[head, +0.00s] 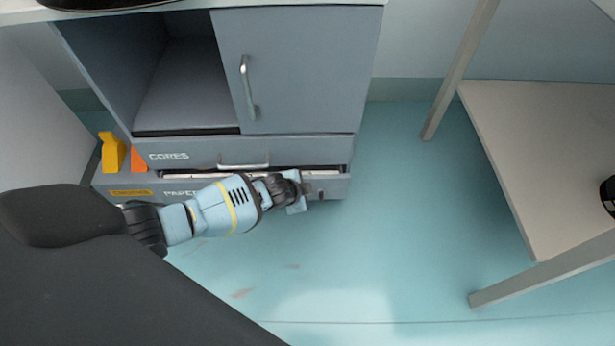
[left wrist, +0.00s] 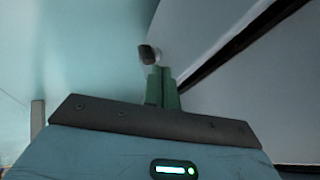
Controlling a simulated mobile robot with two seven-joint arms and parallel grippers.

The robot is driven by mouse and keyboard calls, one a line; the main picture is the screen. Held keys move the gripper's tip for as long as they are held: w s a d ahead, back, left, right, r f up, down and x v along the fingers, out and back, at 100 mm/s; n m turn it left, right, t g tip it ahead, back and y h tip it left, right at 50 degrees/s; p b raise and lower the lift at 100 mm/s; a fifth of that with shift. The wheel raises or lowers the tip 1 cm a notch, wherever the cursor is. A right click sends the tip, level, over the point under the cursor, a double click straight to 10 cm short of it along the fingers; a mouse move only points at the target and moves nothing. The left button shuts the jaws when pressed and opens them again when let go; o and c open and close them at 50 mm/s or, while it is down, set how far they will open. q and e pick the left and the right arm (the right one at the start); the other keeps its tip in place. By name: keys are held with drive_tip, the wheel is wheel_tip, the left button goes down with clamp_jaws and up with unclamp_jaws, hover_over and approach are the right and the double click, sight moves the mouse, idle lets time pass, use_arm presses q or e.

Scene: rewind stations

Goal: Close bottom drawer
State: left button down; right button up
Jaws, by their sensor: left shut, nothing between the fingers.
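The grey-blue bottom drawer (head: 338,186), lettered PAPER, stands slightly open under the CORES drawer (head: 300,150). A strip of its pale contents shows in the gap at its top. My left arm crosses in front of it and hides most of its front and handle. My left gripper (head: 308,188) is at the right part of the drawer front. In the left wrist view its green fingers (left wrist: 163,88) are together and empty, close to a dark rounded handle end (left wrist: 148,54) on the pale front. I cannot tell whether they touch it. My right gripper is not in view.
Above the drawers, the cabinet's left compartment (head: 185,85) is open beside a grey door (head: 300,70). Orange and yellow pieces (head: 113,152) stand at the drawers' left end. A low table (head: 550,150) is at right. The floor (head: 390,240) between is clear.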

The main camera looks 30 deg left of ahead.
use_arm(q)
drive_tip(key=d+p+v, duration=0.1)
drive_tip(key=p+v, duration=0.5)
drive_tip(key=v, duration=0.4)
drive_tip(key=shift+s+p, duration=0.35)
drive_tip(key=shift+s, duration=0.15)
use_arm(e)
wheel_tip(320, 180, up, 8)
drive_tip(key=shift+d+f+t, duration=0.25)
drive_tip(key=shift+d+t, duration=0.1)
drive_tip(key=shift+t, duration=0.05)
use_arm(q)
drive_tip(key=shift+a, duration=0.1)
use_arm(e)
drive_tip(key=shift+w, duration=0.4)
